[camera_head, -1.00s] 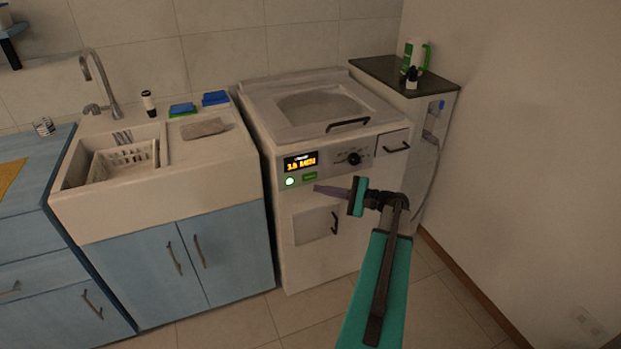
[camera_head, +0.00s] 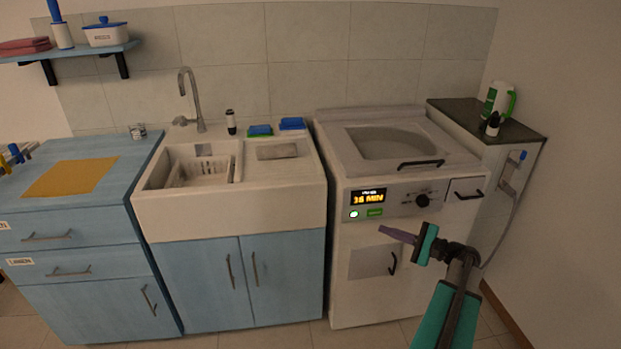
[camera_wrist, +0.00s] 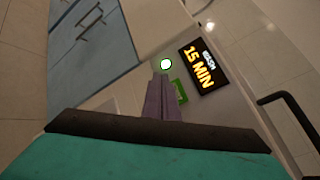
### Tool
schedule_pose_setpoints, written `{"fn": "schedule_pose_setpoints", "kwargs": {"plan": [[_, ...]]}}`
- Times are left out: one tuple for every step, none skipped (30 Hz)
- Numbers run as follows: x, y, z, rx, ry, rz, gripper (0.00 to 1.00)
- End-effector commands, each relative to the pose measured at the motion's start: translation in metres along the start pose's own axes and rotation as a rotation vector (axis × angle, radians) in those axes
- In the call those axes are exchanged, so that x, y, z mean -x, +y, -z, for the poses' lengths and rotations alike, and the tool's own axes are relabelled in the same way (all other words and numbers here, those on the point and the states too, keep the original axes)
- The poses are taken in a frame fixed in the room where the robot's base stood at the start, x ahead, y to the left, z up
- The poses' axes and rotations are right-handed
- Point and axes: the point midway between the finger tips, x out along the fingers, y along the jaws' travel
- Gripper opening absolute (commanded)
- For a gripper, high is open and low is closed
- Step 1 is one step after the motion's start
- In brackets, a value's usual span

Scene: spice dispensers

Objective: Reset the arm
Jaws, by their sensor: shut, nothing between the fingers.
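My gripper (camera_head: 384,230) is in front of the white washing machine (camera_head: 345,292), just below its control panel. Its purple fingers are closed together and hold nothing. In the wrist view the shut fingers (camera_wrist: 161,98) point towards the panel, near a lit white round button (camera_wrist: 166,64) and a green button (camera_wrist: 180,91). I cannot tell from these views whether the fingertips touch the machine. The lit display (camera_wrist: 203,66) reads 15 MIN in the wrist view. My teal arm reaches in from the lower right of the head view.
A sink unit (camera_head: 230,215) with blue doors stands left of the machine, and a blue drawer cabinet (camera_head: 75,215) with an orange cloth (camera_head: 72,177) further left. A narrow dark-topped cabinet (camera_head: 480,117) with bottles stands at the right, beside the wall. Floor shows in front.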

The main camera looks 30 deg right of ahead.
Motion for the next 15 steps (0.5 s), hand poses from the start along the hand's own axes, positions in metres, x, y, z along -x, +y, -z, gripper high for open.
{"fn": "schedule_pose_setpoints", "kwargs": {"plan": [[0.000,0.000,0.000,0.000,0.000,0.000,0.00],[0.000,0.000,0.000,0.000,0.000,0.000,0.00],[-0.001,0.000,-0.001,0.000,-0.002,-0.001,0.00],[-0.003,0.001,-0.001,0.000,-0.003,-0.003,0.00],[-0.005,0.001,-0.002,0.000,-0.006,-0.005,0.00],[-0.008,0.002,-0.003,0.001,-0.010,-0.009,0.00],[-0.012,0.002,-0.005,0.001,-0.014,-0.012,0.00],[-0.016,0.004,-0.006,0.001,-0.020,-0.017,0.00],[-0.024,0.006,-0.009,0.000,-0.029,-0.025,0.00],[-0.030,0.009,-0.011,-0.001,-0.037,-0.032,0.00],[-0.036,0.012,-0.013,-0.003,-0.045,-0.039,0.00],[-0.047,0.017,-0.016,-0.006,-0.058,-0.051,0.00],[-0.055,0.021,-0.019,-0.010,-0.068,-0.060,0.00],[-0.064,0.027,-0.021,-0.013,-0.079,-0.071,0.00],[-0.075,0.034,-0.025,-0.018,-0.094,-0.085,0.00]]}}
